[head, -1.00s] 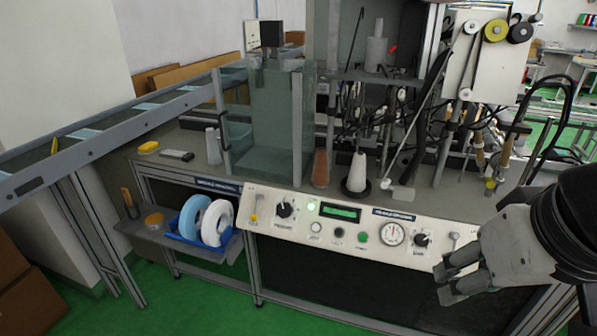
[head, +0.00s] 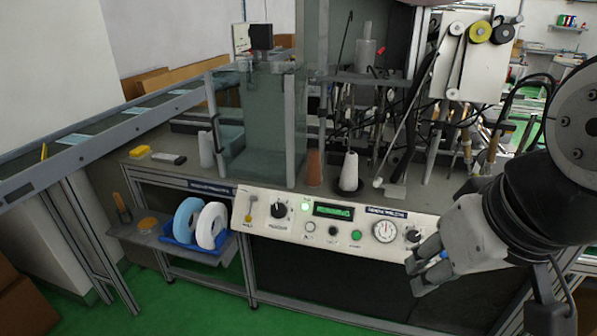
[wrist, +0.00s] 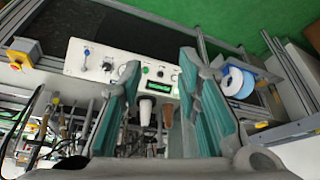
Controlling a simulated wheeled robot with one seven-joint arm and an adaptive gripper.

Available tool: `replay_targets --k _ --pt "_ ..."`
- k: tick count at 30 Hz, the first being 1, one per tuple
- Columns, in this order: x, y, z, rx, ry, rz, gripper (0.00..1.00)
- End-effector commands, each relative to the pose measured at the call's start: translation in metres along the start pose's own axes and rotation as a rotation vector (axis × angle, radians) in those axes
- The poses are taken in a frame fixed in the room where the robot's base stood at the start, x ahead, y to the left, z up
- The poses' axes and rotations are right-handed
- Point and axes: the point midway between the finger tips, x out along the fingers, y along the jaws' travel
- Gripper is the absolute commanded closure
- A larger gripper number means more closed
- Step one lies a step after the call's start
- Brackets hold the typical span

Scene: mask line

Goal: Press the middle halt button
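The middle halt button (head: 333,231) is a small dark round button on the pale control panel (head: 290,231). It sits between a white button (head: 310,227) on its left and a green button (head: 356,235) on its right, below the lit display. My gripper (head: 416,275) is in front of the panel's right part, right of and lower than the button in the head view. In the wrist view my gripper (wrist: 158,62) is open and empty, its two teal-padded fingers spread.
A gauge (head: 386,230) and knobs share the panel. A white cone (head: 349,172) and a brown cone (head: 314,168) stand on the bench behind it. A glass tank (head: 262,130) is at the back left. The space in front of the panel is clear.

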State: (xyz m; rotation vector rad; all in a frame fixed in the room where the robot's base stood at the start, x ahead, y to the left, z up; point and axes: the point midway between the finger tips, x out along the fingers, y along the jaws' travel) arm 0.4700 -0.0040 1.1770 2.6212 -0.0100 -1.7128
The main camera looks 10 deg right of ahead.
Motion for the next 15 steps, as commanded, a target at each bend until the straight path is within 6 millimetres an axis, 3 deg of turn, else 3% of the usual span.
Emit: replay_targets --k 1,3,15 --pt "0.0000 0.0000 0.0000 0.000 0.000 0.000 0.87" --pt "0.0000 0.0000 0.0000 0.000 0.000 0.000 1.00" --pt "0.0000 0.0000 0.0000 0.000 0.000 0.000 1.00"
